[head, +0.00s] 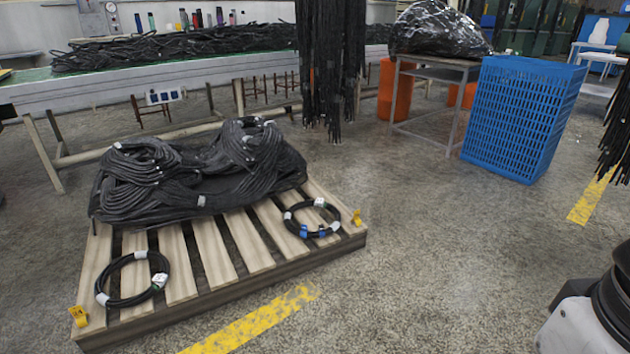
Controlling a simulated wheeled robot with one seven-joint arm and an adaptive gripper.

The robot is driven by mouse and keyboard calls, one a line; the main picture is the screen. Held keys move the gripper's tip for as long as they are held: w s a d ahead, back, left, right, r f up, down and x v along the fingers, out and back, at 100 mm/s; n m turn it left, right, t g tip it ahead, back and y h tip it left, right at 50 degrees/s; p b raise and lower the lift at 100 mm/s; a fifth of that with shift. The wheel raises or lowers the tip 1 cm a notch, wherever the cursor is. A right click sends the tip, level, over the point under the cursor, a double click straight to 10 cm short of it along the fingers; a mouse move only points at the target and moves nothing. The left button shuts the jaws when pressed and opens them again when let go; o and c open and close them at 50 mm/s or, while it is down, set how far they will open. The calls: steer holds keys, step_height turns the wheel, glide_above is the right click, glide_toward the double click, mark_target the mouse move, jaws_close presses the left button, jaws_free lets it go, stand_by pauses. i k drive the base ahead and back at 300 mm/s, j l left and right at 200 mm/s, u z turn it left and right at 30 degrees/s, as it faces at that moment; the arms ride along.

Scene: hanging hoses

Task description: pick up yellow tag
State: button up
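Two small yellow tags show in the head view, both at the pallet's front edge. One yellow tag (78,316) is at the front left corner and has dark marks like characters on it. The other yellow tag (357,218) is at the right corner, beside a coiled black hose (311,218) with white and blue bands. A second coiled hose (133,279) with white bands lies near the left tag. My gripper is not in view.
The wooden pallet (220,247) also bears a large heap of black hoses (190,175). A blue crate (523,118) stands at the back right, and black hoses (330,60) hang at the middle. The floor (430,260) right of the pallet is clear.

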mark_target(356, 214)
steer(key=i+j, duration=0.25)
steer(key=i, duration=0.25)
steer(key=i+j, duration=0.2)
steer(key=i, duration=0.25)
steer(key=i+j, duration=0.25)
steer(key=i, duration=0.25)
steer(key=i+j, duration=0.2)
steer(key=i, duration=0.3)
steer(key=i+j, duration=0.25)
steer(key=i, duration=0.2)
